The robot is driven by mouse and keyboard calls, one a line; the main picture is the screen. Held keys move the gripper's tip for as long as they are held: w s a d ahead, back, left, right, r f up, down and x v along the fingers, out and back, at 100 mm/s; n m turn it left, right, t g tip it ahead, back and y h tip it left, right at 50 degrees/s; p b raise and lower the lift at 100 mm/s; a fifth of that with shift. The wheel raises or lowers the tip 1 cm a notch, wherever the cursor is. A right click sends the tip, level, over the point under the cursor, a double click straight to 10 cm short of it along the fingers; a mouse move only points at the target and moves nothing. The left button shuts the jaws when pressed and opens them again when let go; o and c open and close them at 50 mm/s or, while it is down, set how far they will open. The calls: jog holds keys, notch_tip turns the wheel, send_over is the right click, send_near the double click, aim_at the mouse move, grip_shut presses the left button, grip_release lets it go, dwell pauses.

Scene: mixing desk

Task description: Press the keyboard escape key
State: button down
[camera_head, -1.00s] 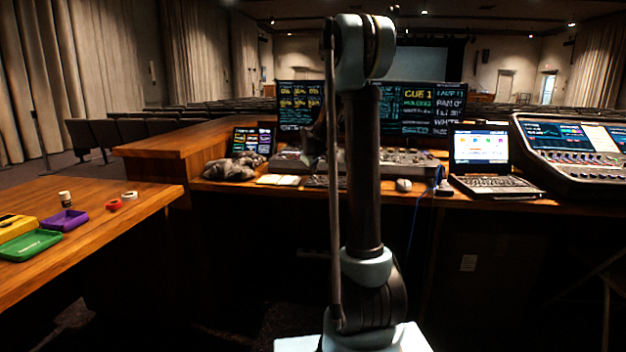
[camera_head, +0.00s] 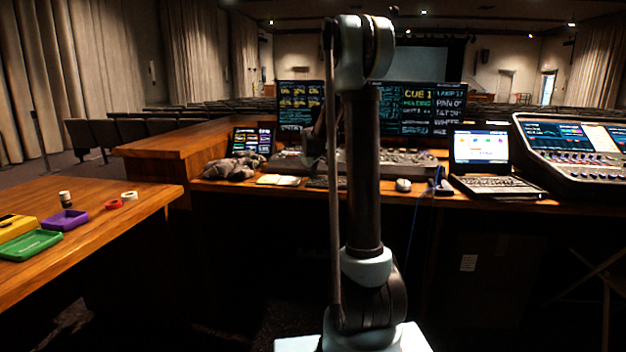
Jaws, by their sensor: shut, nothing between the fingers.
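The keyboard (camera_head: 318,183) is a dark, thin strip on the desk. Its left part shows beside my arm's upright link, and the rest is hidden behind that link. The escape key is too small to make out. My gripper (camera_head: 312,160) is a small dark shape just left of the upright link, above and near the keyboard in the picture. It is shut and empty, mostly hidden by my arm and the dim light. I cannot tell whether it touches the keyboard.
The desk holds an open notebook (camera_head: 278,180), dark crumpled cloth (camera_head: 232,169), a tablet (camera_head: 251,141), a mouse (camera_head: 403,185), a laptop (camera_head: 492,184) and a large mixing console (camera_head: 580,160). Two monitors (camera_head: 418,110) stand behind. A side table (camera_head: 110,215) with trays is at left.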

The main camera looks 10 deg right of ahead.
aim_at(311, 176)
jog(key=shift+r, duration=0.7)
jog(key=shift+r, duration=2.5)
jog(key=shift+s, duration=0.1)
